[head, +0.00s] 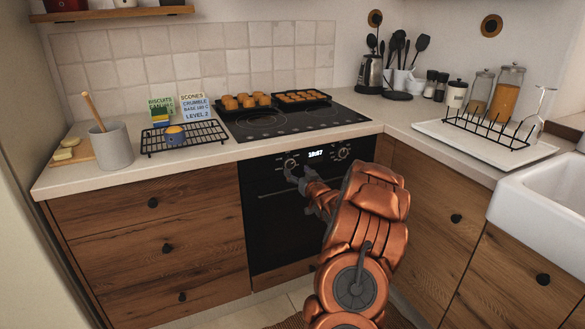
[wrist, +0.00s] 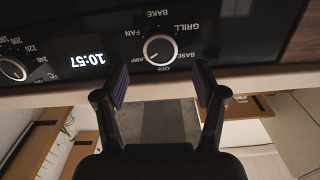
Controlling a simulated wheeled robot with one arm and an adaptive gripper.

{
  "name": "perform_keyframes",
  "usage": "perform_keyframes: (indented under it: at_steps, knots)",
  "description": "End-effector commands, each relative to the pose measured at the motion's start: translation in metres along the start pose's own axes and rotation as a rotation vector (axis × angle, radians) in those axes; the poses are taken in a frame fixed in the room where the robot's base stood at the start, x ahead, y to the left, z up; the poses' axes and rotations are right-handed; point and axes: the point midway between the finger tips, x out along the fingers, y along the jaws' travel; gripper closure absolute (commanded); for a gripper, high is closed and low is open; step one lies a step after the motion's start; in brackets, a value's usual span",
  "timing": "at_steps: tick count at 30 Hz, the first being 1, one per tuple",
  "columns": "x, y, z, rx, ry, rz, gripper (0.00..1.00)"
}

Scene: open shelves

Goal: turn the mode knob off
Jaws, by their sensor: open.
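The mode knob (wrist: 160,50) is a round dark knob with a pale rim on the black oven panel. In the wrist view, which is upside down, BAKE, GRILL, FAN, LAMP, BASE and OFF surround it. Its pale mark seems to point to the lower left, near LAMP. In the head view it is the left knob (head: 290,164), partly hidden by my gripper. My gripper (wrist: 163,83) is open and empty, its fingers spread either side of the knob's line but short of it in the picture. It also shows in the head view (head: 297,177), close to the panel.
A second knob (wrist: 12,70) with temperature numbers lies beyond the lit clock display (wrist: 80,61). The hob (head: 290,119) above holds two trays of baked goods. A wire rack (head: 184,137) stands left on the counter (head: 215,155). Wooden drawers (head: 150,245) flank the oven.

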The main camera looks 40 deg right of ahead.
Motion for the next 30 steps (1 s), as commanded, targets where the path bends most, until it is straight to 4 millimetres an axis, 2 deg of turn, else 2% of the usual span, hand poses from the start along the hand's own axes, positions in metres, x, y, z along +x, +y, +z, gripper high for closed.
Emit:
perform_keyframes:
  at_steps: [6, 12, 25, 30]
  knots:
    - [0.026, -0.001, -0.001, -0.002, 0.001, -0.001, 0.30]
    - [0.040, -0.001, 0.000, 0.000, 0.000, -0.001, 0.30]
    - [0.045, 0.000, 0.000, 0.000, 0.000, 0.000, 0.30]
    - [0.045, 0.000, 0.000, 0.000, 0.000, 0.000, 0.47]
